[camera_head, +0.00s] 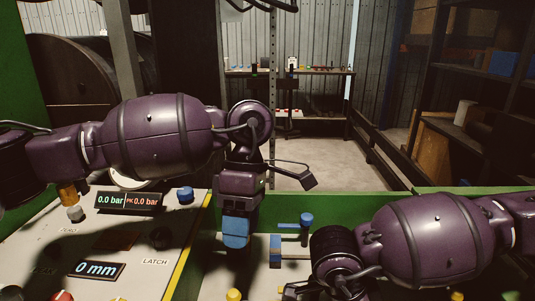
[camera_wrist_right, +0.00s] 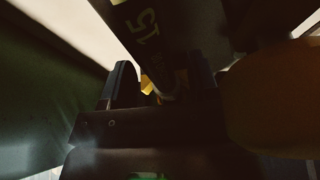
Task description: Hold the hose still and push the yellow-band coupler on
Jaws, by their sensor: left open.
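My left gripper (camera_head: 236,240) points straight down with blue fingertips, above the green machine's front; its jaws are open, and no held thing shows. My right gripper (camera_head: 292,291) is low in the head view, partly cut off by the bottom edge. In the right wrist view its two dark fingers (camera_wrist_right: 158,88) stand apart. A dark round piece marked "15" in yellow (camera_wrist_right: 147,28), perhaps the hose, runs down toward the gap between them. A small yellow patch (camera_wrist_right: 147,84) shows there; I cannot tell whether it is the coupler's band or whether the fingers touch anything.
A control panel (camera_head: 140,235) with displays reading 0.0 bar and 0 mm lies at the left. A blue-topped fitting (camera_head: 306,219) and a blue block (camera_head: 275,250) stand between the grippers. A shelf (camera_head: 300,71) with small parts is far behind, across open floor.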

